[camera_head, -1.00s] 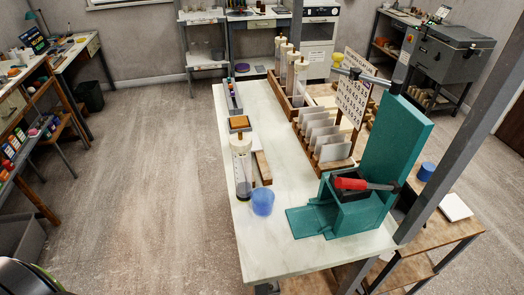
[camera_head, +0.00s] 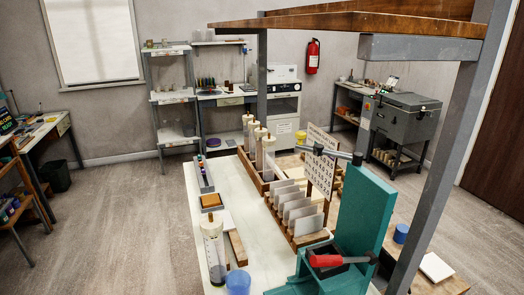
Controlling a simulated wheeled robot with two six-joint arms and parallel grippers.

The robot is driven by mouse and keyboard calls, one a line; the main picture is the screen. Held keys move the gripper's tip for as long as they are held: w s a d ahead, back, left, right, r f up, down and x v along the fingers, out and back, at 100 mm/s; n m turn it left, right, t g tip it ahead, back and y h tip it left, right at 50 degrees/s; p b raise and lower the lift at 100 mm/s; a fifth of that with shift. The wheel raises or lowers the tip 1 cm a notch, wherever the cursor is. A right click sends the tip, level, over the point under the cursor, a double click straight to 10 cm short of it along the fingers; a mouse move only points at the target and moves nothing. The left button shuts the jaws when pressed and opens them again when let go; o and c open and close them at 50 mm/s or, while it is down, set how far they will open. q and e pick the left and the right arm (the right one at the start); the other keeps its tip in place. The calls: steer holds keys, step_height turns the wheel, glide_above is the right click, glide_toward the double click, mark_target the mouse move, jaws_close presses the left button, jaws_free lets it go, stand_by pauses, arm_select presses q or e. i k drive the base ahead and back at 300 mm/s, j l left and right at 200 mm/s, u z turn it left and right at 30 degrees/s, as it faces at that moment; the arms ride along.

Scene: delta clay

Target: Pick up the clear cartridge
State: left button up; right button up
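A clear cylindrical cartridge (camera_head: 213,252) with a pale top stands upright near the front left of the white table (camera_head: 182,257). Its bottom looks dark. Several similar clear tubes with cream caps (camera_head: 257,134) stand in a wooden rack (camera_head: 251,172) farther back on the table. I cannot tell for certain which of these the task names. Neither of my grippers is in view.
A blue translucent cup (camera_head: 238,283) stands right of the front cartridge. A wooden rack of pale plates (camera_head: 296,210) stands mid-table. A grey post (camera_head: 438,165) and overhead shelf (camera_head: 350,22) frame the right.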

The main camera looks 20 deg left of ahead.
mark_target(259, 145)
steer(key=k+l+z, duration=0.1)
steer(key=k+z, duration=0.15)
steer(key=k, duration=0.4)
steer(key=j+z, duration=0.1)
steer(key=z, duration=0.3)
steer(key=j+z, duration=0.1)
steer(key=z, duration=0.3)
steer(key=i+j+z, duration=0.1)
steer(key=z, duration=0.25)
steer(key=j+z, duration=0.1)
steer(key=z, duration=0.3)
steer(key=j, duration=0.8)
steer(key=k+j, duration=0.15)
steer(key=j, duration=1.45)
steer(key=k+j, duration=0.15)
steer(key=j, duration=1.5)
steer(key=k+j, duration=0.15)
steer(key=j, duration=0.65)
steer(key=i+z, duration=0.05)
